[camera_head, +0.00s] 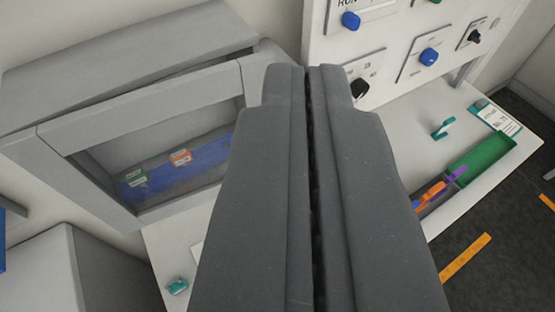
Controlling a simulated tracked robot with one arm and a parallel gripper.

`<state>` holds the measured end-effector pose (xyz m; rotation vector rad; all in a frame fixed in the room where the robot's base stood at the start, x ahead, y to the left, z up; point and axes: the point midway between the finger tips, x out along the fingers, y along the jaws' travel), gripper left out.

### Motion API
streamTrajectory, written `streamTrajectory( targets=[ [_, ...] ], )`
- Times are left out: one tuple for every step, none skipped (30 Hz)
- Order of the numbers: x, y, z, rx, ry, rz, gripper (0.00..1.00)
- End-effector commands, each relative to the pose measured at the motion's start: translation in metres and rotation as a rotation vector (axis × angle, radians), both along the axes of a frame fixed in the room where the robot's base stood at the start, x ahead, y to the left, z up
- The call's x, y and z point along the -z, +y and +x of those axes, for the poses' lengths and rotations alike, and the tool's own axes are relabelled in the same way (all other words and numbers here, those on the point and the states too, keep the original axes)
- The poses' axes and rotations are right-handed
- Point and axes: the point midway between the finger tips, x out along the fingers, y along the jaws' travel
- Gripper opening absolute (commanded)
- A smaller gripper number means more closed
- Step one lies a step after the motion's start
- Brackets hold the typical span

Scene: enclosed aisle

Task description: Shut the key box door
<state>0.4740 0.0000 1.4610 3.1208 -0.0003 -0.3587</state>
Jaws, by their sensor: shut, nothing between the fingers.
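The key box (120,65) is a grey cabinet on the wall at the left. Its door (150,100) is a grey frame around a window. Through the window I see a blue surface with a green tag and an orange tag. My gripper (307,72) is shut and empty, pointing away from the camera in the middle of the view. Its left finger overlaps the right side of the key box in the picture and hides part of it. I cannot tell whether the gripper touches the door, or how far the door stands from its frame.
A white panel with switches (428,57) stands at the upper right. Below it, a white table (400,130) holds a green tray (485,158), a teal clip (443,128) and a card. A grey box (45,270) is at the lower left. Dark floor lies at the right.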

Motion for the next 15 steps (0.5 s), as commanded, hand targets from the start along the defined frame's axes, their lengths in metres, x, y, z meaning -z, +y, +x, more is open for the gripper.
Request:
streamTrajectory(
  targets=[
    [0.000,0.000,0.000,0.000,0.000,0.000,0.00],
    [0.000,0.000,0.000,0.001,0.000,-0.001,0.00],
    [0.001,-0.001,0.002,0.004,-0.003,-0.007,0.00],
    [0.001,-0.002,0.003,0.008,-0.006,-0.015,0.00],
    [0.002,-0.004,0.006,0.013,-0.012,-0.027,0.00],
    [0.004,-0.007,0.010,0.024,-0.023,-0.049,0.00],
    [0.007,-0.010,0.015,0.034,-0.032,-0.072,0.00],
    [0.010,-0.013,0.020,0.046,-0.041,-0.099,0.00],
    [0.012,-0.016,0.028,0.064,-0.063,-0.145,0.00],
    [0.016,-0.016,0.035,0.077,-0.076,-0.183,0.00],
    [0.018,-0.018,0.042,0.091,-0.095,-0.228,0.00],
    [0.023,-0.024,0.052,0.106,-0.116,-0.289,0.00],
    [0.027,-0.028,0.059,0.116,-0.135,-0.340,0.00],
    [0.032,-0.033,0.066,0.125,-0.150,-0.390,0.00],
    [0.037,-0.038,0.075,0.133,-0.171,-0.456,0.00]
  ],
)
